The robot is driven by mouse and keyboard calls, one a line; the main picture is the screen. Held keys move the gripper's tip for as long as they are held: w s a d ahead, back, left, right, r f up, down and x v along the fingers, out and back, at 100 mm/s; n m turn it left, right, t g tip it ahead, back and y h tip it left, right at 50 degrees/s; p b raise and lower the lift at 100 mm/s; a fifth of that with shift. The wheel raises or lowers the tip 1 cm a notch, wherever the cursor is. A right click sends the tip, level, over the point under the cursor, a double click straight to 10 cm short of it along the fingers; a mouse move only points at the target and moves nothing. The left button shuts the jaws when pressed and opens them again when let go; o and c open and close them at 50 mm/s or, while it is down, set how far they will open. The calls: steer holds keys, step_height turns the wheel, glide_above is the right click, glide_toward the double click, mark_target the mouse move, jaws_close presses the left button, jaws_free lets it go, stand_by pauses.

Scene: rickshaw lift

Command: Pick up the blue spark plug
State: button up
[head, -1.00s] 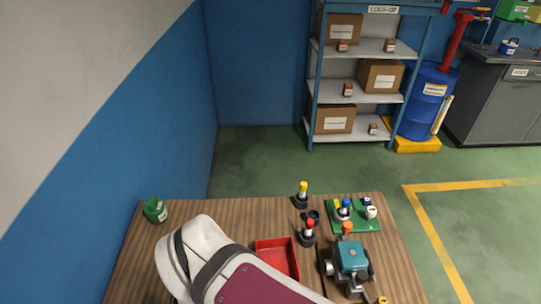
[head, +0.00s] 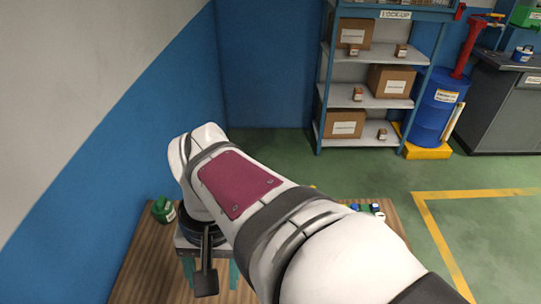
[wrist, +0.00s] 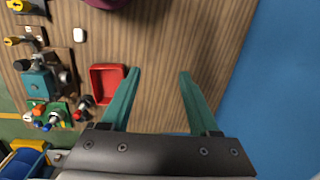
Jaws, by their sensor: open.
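In the wrist view, small blue-topped parts (wrist: 47,127) sit at a green tray left of my gripper (wrist: 160,72); which is the blue spark plug is too small to tell. A red-topped plug (wrist: 77,115) stands beside them. In the head view, my arm covers most of the tray, with only a few blue and white bits (head: 355,207) showing past its right side. My gripper is open and empty, with its two teal fingers apart above bare wood near the blue wall. It is well away from the plugs.
A red tray (wrist: 122,69) lies just left of my gripper. A teal device (wrist: 38,85) stands further left, with a small white object (wrist: 78,35) near it. A green container (head: 163,210) stands at the table's left corner.

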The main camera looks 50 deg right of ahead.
steer(key=w+d+r+m, duration=0.1)
steer(key=w+d+m, duration=0.4)
steer(key=d, duration=0.7)
steer(key=s+d+f+m+h, duration=0.15)
steer(key=d+m, duration=0.25)
steer(key=d, duration=1.7)
steer(key=s+d+f+m, duration=0.2)
steer(key=s+d+f, duration=0.2)
steer(key=s+d, duration=0.4)
steer(key=f, duration=0.4)
steer(key=w+d+f, duration=0.1)
steer(key=f, duration=0.9)
steer(key=shift+w+d+f, duration=0.2)
steer(key=shift+d+f, duration=0.05)
steer(key=shift+d, duration=0.05)
jaws_close()
